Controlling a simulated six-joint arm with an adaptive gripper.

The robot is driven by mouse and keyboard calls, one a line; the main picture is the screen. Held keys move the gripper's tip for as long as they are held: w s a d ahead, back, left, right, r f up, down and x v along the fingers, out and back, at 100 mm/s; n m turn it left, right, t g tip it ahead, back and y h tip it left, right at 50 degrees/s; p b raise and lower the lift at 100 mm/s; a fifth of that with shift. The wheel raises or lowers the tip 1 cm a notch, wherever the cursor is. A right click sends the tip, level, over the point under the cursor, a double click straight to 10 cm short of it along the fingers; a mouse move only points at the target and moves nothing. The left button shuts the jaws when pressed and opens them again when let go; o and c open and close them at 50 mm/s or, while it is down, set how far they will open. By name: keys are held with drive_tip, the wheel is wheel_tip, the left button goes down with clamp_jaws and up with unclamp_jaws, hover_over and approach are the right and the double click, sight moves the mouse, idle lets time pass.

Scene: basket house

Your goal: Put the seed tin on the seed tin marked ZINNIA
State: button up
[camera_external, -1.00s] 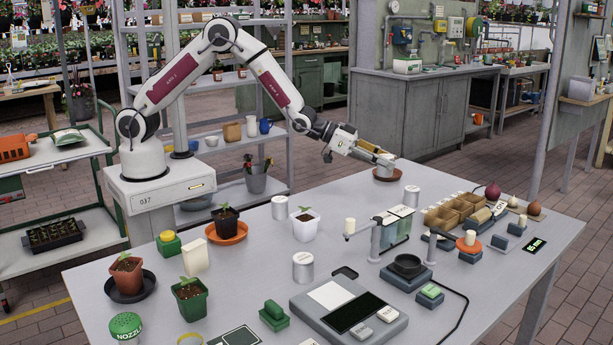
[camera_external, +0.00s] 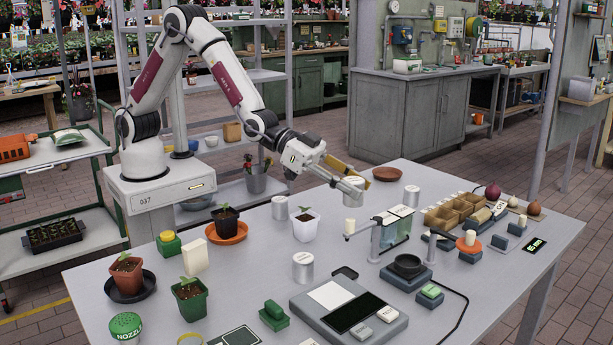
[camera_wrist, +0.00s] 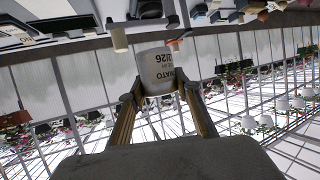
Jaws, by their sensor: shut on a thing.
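My gripper (camera_external: 356,181) is shut on a pale seed tin (camera_external: 352,192), which hangs above the table. In the wrist view the tin (camera_wrist: 158,70) sits between both fingers of my gripper (camera_wrist: 154,96), and its upside-down print seems to end in "ATO". Three similar tins stand on the table: one at the back left (camera_external: 280,208), one nearer the front (camera_external: 303,268) and one to the right (camera_external: 411,196). Their lettering is too small to read, so I cannot tell which is marked ZINNIA.
An empty terracotta saucer (camera_external: 388,174) lies at the back edge. A potted seedling (camera_external: 305,226), a rack with glass panels (camera_external: 394,229) and a grey device with a dark screen (camera_external: 348,312) stand around the tins. Bare tabletop lies between the seedling and the rack.

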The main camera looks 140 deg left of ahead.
drive_tip(key=s+d, duration=0.2)
drive_tip(key=d, duration=1)
drive_tip(key=shift+s+d, duration=0.15)
drive_tip(key=shift+d, duration=0.15)
hover_over(303, 257)
drive_tip(key=shift+f, duration=3.2)
drive_tip(key=shift+f, duration=1.8)
drive_tip(key=shift+f, duration=0.2)
